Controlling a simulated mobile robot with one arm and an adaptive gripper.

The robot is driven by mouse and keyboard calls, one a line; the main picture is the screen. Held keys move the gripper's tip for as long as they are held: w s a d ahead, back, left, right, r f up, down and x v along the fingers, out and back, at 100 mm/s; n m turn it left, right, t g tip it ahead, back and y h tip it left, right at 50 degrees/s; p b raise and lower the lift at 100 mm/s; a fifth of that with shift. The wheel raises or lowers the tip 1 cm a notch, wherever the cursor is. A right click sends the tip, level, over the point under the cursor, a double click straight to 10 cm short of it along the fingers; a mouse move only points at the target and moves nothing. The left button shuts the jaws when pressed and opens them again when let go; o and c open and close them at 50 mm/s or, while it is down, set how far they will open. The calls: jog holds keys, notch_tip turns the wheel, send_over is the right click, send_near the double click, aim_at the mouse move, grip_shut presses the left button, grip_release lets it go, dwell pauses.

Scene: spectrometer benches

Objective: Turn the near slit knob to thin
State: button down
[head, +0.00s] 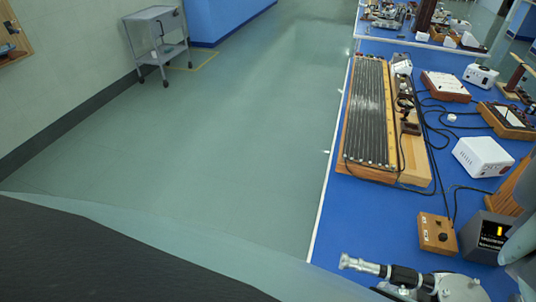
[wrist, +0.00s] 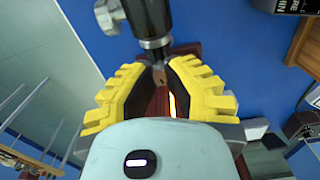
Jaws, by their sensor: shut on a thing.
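The spectrometer (head: 405,277) stands on the blue bench at the bottom right of the head view, with a silver-and-black tube pointing left. In the wrist view a black tube with a silver ring (wrist: 154,30) comes down from the top edge. My gripper (wrist: 159,73) has yellow ribbed fingers with dark pads, closed in just below the tube's end. It is shut on a small metal part, the slit knob (wrist: 158,68), mostly hidden between the fingertips. Any thin or wide marking is not readable. The fingertips do not show in the head view.
A long wooden wire board (head: 413,155), cables and a white box (head: 482,157) lie further back. Open floor is left of the bench.

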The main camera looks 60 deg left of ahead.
jog(key=shift+f+n+b, duration=0.1)
jog(key=shift+n+b, duration=0.8)
jog(key=shift+n, duration=0.9)
jog(key=c, duration=0.9)
grip_release()
notch_tip(320, 180, up, 12)
jog(key=shift+a+r, duration=0.1)
